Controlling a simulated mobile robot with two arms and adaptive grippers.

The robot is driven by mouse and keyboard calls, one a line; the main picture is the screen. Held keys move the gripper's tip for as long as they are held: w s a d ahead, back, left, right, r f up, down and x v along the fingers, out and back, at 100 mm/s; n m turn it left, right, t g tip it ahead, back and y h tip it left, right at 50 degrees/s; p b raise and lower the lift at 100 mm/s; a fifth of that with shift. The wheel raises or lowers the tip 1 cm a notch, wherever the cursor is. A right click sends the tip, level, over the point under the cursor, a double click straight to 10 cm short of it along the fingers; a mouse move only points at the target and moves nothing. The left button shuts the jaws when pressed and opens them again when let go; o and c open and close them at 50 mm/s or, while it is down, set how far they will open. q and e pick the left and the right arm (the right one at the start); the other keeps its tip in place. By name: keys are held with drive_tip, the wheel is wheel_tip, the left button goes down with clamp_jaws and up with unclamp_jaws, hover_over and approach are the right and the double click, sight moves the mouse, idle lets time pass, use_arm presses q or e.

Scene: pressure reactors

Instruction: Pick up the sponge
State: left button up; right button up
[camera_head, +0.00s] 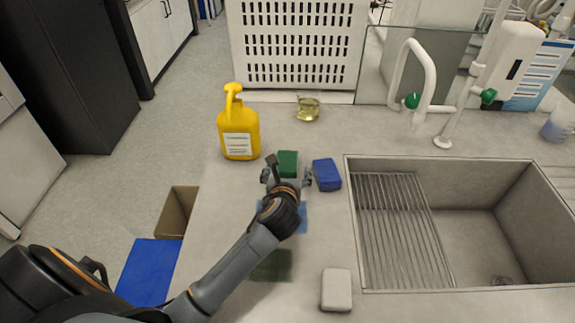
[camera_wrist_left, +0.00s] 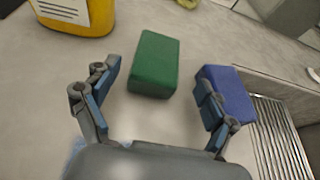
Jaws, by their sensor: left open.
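A green sponge (camera_head: 288,163) lies on the grey counter (camera_head: 229,246), just beyond the fingers of my left gripper (camera_head: 287,179). The left wrist view shows the green sponge (camera_wrist_left: 154,64) ahead of and between the two open fingers (camera_wrist_left: 157,100), with nothing held. A blue sponge (camera_head: 326,175) lies to its right. In the left wrist view the right finger overlaps part of the blue sponge (camera_wrist_left: 230,97); I cannot tell whether they touch. A white sponge-like block (camera_head: 336,290) lies at the counter's near side. My right gripper is not in view.
A yellow bottle (camera_head: 239,128) stands left of the sponges. A beaker of yellowish liquid (camera_head: 307,108) stands behind them. A sink (camera_head: 487,240) with a ridged drainer is on the right. Blue and dark green cloth-like patches (camera_head: 271,266) lie on the near counter, partly under my arm.

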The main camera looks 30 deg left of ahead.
sight(287, 164)
use_arm(q)
drive_tip(key=shift+w+a+f, duration=0.15)
drive_tip(key=shift+w+a, duration=0.05)
drive_tip(key=shift+w, duration=0.25)
drive_tip(key=x, duration=0.5)
drive_tip(key=shift+a, duration=0.15)
drive_tip(key=shift+r, duration=0.25)
drive_tip(key=shift+c, duration=0.4)
drive_tip(key=c, duration=1)
use_arm(e)
drive_tip(key=shift+w+a+r, duration=0.1)
drive_tip(key=shift+w+a, duration=0.05)
drive_tip(key=shift+w, duration=0.25)
drive_tip(key=shift+w+a+r, duration=0.1)
drive_tip(key=shift+w, duration=0.3)
